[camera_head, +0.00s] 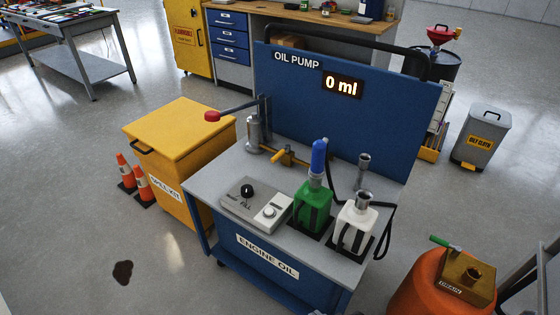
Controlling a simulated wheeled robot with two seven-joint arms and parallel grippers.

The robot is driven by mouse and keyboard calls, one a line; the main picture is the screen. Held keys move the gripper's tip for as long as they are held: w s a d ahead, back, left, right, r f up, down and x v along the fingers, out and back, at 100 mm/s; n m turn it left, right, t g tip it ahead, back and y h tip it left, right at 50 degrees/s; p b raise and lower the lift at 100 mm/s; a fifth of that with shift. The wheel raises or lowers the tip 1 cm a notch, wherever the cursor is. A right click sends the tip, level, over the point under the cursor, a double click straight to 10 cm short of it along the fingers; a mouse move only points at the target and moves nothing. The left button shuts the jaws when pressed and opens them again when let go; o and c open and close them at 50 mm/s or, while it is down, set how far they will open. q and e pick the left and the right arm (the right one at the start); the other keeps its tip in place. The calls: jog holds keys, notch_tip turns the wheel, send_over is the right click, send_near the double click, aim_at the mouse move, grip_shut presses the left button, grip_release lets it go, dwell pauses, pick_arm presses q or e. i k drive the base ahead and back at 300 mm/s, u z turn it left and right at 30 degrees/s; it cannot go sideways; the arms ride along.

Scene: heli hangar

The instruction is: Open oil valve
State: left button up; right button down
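The blue oil pump cart (415,110) stands in the middle, with a grey top and a back panel whose display reads "0 ml". A brass-coloured valve with a yellow lever (284,155) sits on the cart top beside the metal hand pump (253,132). The pump's lever ends in a red knob (212,116) at the left. I cannot tell from the lever whether the valve is open or shut. A green bottle (312,209) with a blue cap and a white bottle (356,228) with a metal neck stand at the cart's right. Neither of my grippers is in view.
A control box (250,204) sits at the cart top's front. A yellow spill kit box (178,133) and orange cones (141,182) stand left. An orange drain tank (425,285) is at lower right. A dark stain (122,272) marks the otherwise clear floor at lower left.

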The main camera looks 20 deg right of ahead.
aim_at(287, 149)
jog(key=u, duration=0.4)
jog(key=i, duration=1.25)
jog(key=z, duration=0.45)
